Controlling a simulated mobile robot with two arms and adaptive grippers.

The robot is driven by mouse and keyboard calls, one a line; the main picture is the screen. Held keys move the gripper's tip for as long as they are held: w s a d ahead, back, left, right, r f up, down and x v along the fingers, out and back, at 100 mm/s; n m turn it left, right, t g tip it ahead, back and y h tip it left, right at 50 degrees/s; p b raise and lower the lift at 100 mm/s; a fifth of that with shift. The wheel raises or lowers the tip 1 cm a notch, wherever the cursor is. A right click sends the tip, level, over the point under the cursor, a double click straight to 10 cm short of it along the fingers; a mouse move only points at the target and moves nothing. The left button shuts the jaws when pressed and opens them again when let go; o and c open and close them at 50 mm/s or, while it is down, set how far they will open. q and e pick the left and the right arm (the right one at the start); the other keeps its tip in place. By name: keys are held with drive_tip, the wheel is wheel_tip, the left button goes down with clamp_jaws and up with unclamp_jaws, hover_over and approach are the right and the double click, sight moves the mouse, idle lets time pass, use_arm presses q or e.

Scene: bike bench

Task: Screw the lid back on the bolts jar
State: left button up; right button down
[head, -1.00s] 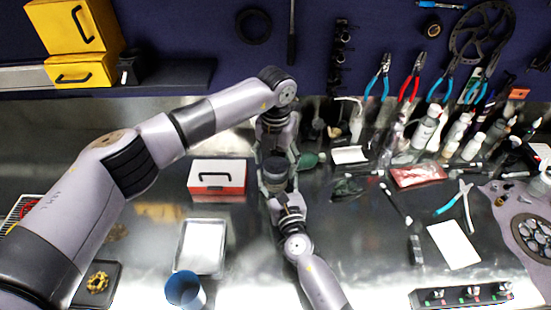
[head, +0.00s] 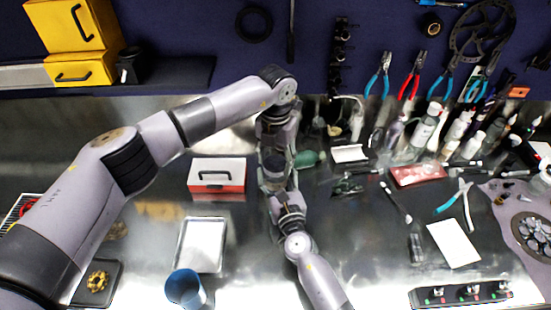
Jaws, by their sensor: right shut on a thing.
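My left arm comes in from the left and bends down, and its gripper (head: 274,152) hangs over the dark round thing between my two hands. Its fingertips are hard to make out. My right arm comes up from the bottom, and its gripper (head: 274,180) is shut on that dark round thing (head: 274,170), which seems to be the bolts jar or its lid. The two grippers are almost in line, one above the other. Arm links and fingers hide most of the held thing. I cannot tell the lid from the jar or how it sits.
A red and white box (head: 217,176) stands left of the grippers. A metal tray (head: 201,245) and a blue cup (head: 185,288) are at the front. A green bottle (head: 308,158) lies close on the right. Bottles and tools crowd the right side.

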use_arm(q)
drive_tip(key=o, duration=0.5)
wheel_tip(320, 180, up, 12)
idle(0.6)
use_arm(e)
drive_tip(key=c, duration=0.5)
unclamp_jaws()
drive_tip(key=shift+s, duration=0.1)
drive_tip(key=v, duration=1.2)
